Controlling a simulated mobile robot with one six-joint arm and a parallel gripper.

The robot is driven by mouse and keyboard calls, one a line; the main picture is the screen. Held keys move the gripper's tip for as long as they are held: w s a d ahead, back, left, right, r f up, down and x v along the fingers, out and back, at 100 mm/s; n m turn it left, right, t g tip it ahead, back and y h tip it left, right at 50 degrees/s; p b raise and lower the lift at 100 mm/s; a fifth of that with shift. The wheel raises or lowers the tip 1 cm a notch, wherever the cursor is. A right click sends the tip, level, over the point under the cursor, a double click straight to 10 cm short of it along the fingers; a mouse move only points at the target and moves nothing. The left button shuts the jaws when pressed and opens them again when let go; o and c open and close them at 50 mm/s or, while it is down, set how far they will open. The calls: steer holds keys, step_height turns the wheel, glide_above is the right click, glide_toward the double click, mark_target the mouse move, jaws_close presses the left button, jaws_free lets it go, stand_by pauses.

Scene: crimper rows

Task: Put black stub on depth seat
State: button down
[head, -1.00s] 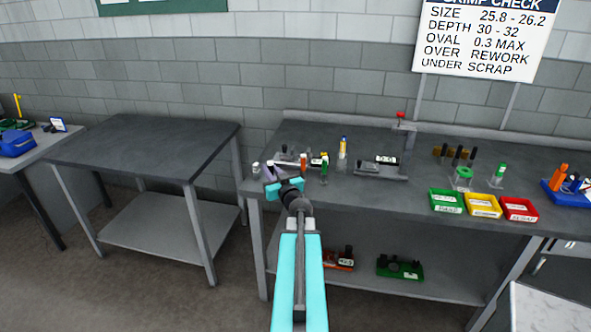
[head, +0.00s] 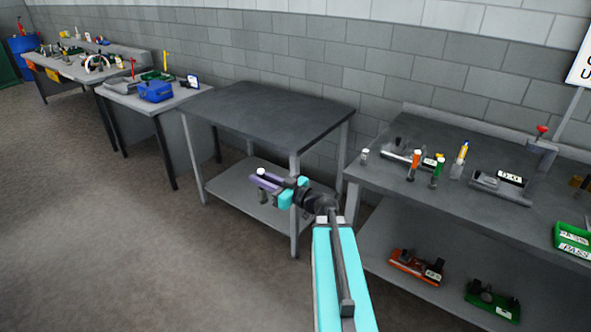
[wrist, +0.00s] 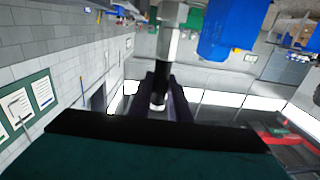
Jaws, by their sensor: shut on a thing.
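My gripper (head: 261,180) is in the air in front of the bare dark table in the head view. Its purple fingers are shut on a small piece with a pale top, which hangs below them. I cannot tell which bench item is the depth seat; a fixture with a red knob (head: 541,131) stands on the right-hand bench.
The right-hand bench (head: 470,215) carries a white-capped piece (head: 364,154), an orange stub (head: 416,158), a green stub (head: 437,172) and a green bin (head: 573,240). The bare table (head: 270,115) is clear on top. A blue case (head: 156,91) sits on a table farther left. Open floor lies at lower left.

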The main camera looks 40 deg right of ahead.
steer(key=s+a+f+n+g+y, duration=0.1)
steer(key=a+n+g+y, duration=0.1)
steer(key=a, duration=0.6)
steer(key=s+a+f+n+g+y+b, duration=0.1)
steer(key=a+y, duration=0.3)
steer(key=a, duration=0.5)
steer(key=s+a+f+n+g+y, duration=0.1)
steer(key=a+n+g+y, duration=0.2)
steer(key=a, duration=0.5)
steer(key=shift+s+a+f+n+g, duration=0.2)
steer(key=shift+n+g, duration=0.1)
steer(key=shift+n, duration=0.3)
steer(key=shift+w, duration=0.1)
steer(key=shift+a, duration=0.8)
